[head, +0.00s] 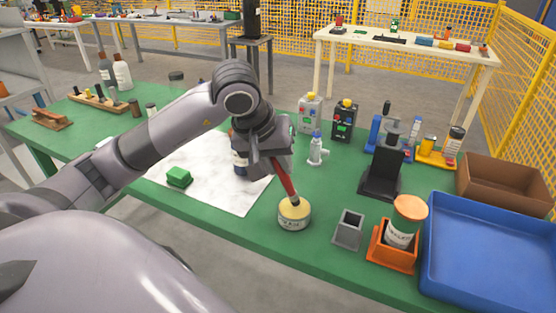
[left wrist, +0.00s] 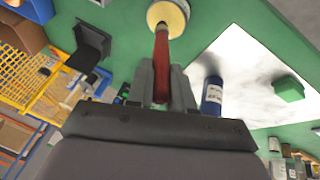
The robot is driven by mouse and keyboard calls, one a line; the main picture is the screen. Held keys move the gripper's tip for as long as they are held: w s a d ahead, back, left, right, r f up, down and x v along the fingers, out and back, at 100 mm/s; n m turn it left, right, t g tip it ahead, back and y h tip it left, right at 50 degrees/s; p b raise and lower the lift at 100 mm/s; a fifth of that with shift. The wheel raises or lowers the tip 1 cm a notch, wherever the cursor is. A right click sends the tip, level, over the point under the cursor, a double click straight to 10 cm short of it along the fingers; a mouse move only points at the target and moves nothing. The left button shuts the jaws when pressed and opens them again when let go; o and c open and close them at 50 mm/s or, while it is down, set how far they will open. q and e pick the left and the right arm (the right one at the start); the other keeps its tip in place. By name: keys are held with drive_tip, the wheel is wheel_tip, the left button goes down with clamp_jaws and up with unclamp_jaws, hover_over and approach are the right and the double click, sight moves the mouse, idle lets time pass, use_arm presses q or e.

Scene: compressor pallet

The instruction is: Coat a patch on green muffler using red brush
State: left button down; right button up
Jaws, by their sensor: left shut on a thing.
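My left gripper (head: 272,161) is shut on the red brush (head: 286,181), and the brush points down from its fingers. The brush's lower end meets the open top of a round, pale yellow tin (head: 294,218) with a label. The left wrist view also shows the red brush (left wrist: 161,62) between the fingers, with its end over the tin (left wrist: 167,14). The bristles are hard to make out there. The green muffler, a small green block (head: 179,177), lies on the white sheet (head: 215,190), left of the gripper and apart from it. My right gripper is out of view.
A dark blue bottle with a label (left wrist: 212,96) stands close beside the gripper. Right of the tin are a grey square cup (head: 348,229), an orange holder with a jar (head: 394,248) and a blue tray (head: 478,250). A white spray bottle (head: 316,150) stands behind.

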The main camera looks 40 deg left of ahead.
use_arm(q)
drive_tip(key=shift+s+f+b, duration=0.1)
drive_tip(key=shift+f+b, duration=0.6)
drive_tip(key=shift+b, duration=0.1)
idle(2.1)
drive_tip(key=shift+r+p, duration=2.5)
drive_tip(key=shift+r, duration=1.15)
drive_tip(key=shift+f, duration=0.1)
